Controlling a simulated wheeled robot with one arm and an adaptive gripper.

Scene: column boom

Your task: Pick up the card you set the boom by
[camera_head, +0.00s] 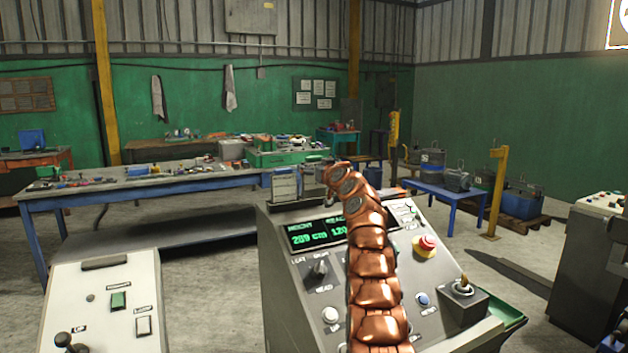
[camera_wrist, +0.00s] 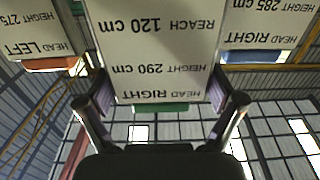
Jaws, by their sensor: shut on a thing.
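My gripper (camera_wrist: 164,100) is shut on the middle card (camera_wrist: 150,48), with one finger at each side edge. The card is white and appears upside down in the wrist view. It reads HEAD RIGHT, HEIGHT 290 cm, REACH 120 cm, and has a green strip at its end. A card reading HEAD LEFT, HEIGHT 275 (camera_wrist: 34,38) is on the left, with an orange-red strip. A card reading HEAD RIGHT, HEIGHT 285 cm (camera_wrist: 258,25) is on the right, with a blue strip. In the head view, a pale card (camera_head: 285,187) shows at the console's top edge, and my arm hides part of this area.
The sloped console (camera_head: 285,283) carries a display (camera_head: 318,235) showing about 289 cm and 120, a red stop button (camera_head: 426,243) and a joystick (camera_head: 463,288). A second control panel (camera_head: 104,315) stands at left. A long cluttered workbench (camera_head: 105,188) is behind. A yellow post (camera_head: 497,192) stands at right.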

